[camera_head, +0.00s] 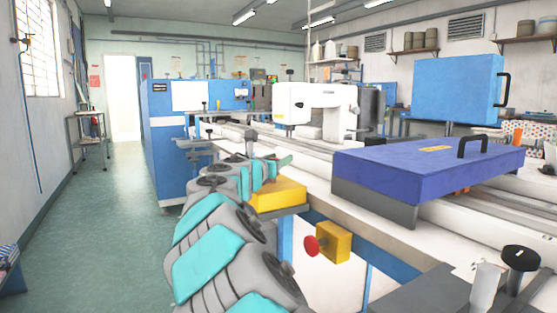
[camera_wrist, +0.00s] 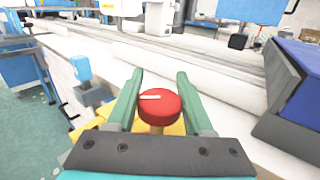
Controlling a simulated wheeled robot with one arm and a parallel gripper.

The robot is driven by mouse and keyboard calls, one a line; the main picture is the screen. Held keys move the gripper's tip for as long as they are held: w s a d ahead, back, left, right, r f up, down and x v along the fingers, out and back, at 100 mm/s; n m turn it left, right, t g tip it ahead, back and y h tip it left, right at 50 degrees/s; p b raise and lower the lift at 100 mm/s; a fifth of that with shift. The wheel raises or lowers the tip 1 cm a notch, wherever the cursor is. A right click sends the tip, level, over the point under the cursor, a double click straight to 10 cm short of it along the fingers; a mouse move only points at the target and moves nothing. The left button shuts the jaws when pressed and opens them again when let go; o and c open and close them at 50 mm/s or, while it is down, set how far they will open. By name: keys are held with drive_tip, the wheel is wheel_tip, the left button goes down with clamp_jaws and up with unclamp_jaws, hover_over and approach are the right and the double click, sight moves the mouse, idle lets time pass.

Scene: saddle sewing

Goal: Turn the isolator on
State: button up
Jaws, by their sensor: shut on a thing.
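A red round knob (camera_wrist: 160,104) with a white line lies between the two green fingers of my gripper (camera_wrist: 160,76) in the wrist view. The line runs roughly left to right from near the knob's middle to its left edge. The knob stands over a yellow box (camera_wrist: 104,116), mostly hidden by my gripper. In the head view the yellow box (camera_head: 278,196) sits at the table's left edge, with my gripper (camera_head: 268,168) over it. The knob is hidden there. My gripper is shut on the knob.
A second yellow box (camera_head: 335,242) with a red button (camera_head: 311,246) is on the table's front side. A blue-topped block (camera_head: 430,163) with a black handle lies on the table at right. A white sewing machine (camera_head: 313,104) stands behind. The green floor at left is clear.

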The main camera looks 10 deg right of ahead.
clamp_jaws()
drive_tip(key=shift+n+t+y, duration=0.3)
drive_tip(key=shift+n+y, duration=0.1)
drive_tip(key=shift+y, duration=0.1)
drive_tip(key=shift+r+y, duration=0.1)
drive_tip(key=shift+y, duration=0.2)
drive_tip(key=shift+n+t+y, duration=0.7)
drive_tip(key=shift+n+y, duration=0.1)
drive_tip(key=shift+y, duration=0.2)
drive_tip(key=n+y+b, duration=0.1)
drive_tip(key=y, duration=0.1)
drive_tip(key=a+n+t+y+b, duration=0.1)
drive_tip(key=n+y, duration=0.1)
drive_tip(key=y, duration=0.1)
drive_tip(key=n+y+b, duration=0.2)
drive_tip(key=shift+w+a+f, duration=0.25)
drive_tip(key=shift+f, duration=0.05)
drive_tip(key=shift+a+r+n+y+b, duration=0.1)
drive_tip(key=shift+a+n+y+b, duration=0.2)
drive_tip(key=shift+y, duration=0.4)
drive_tip(key=shift+a+r+n+y+b, duration=0.1)
drive_tip(key=shift+n+y+b, duration=0.15)
drive_tip(key=shift+n+y, duration=0.35)
drive_tip(key=shift+y, duration=0.3)
